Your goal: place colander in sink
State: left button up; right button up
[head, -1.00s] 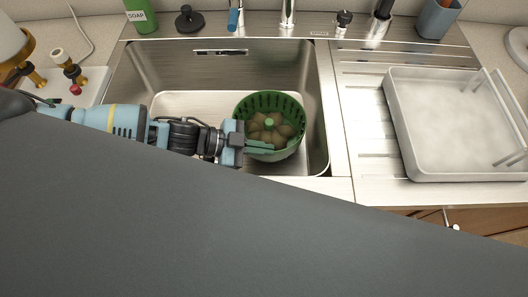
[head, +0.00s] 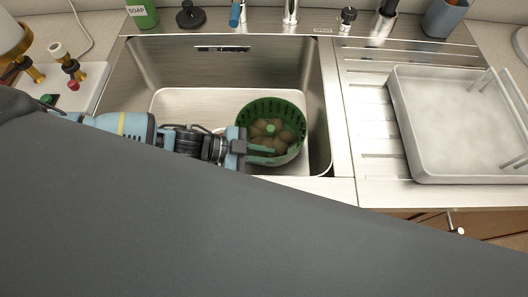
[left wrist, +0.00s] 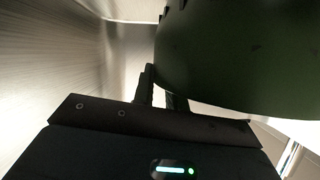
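The green colander (head: 293,149) is inside the metal sink (head: 160,70), toward its right front corner. It holds several brownish round items around a green centre post. My left gripper (head: 261,151) is at the colander's near left side, shut on its wall. In the left wrist view the dark green colander wall (left wrist: 240,60) fills the upper right, with the fingers (left wrist: 162,92) close together at its edge. Whether the colander's bottom touches the sink floor is hidden. My right gripper is not in view.
A white dish rack (head: 455,125) stands on the ridged drainboard right of the sink. The faucet (head: 290,10), a soap bottle (head: 143,14) and a grey cup (head: 443,17) stand along the back. The left of the sink is free.

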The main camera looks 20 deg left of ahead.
pick_arm(q)
jog(key=shift+o, duration=0.7)
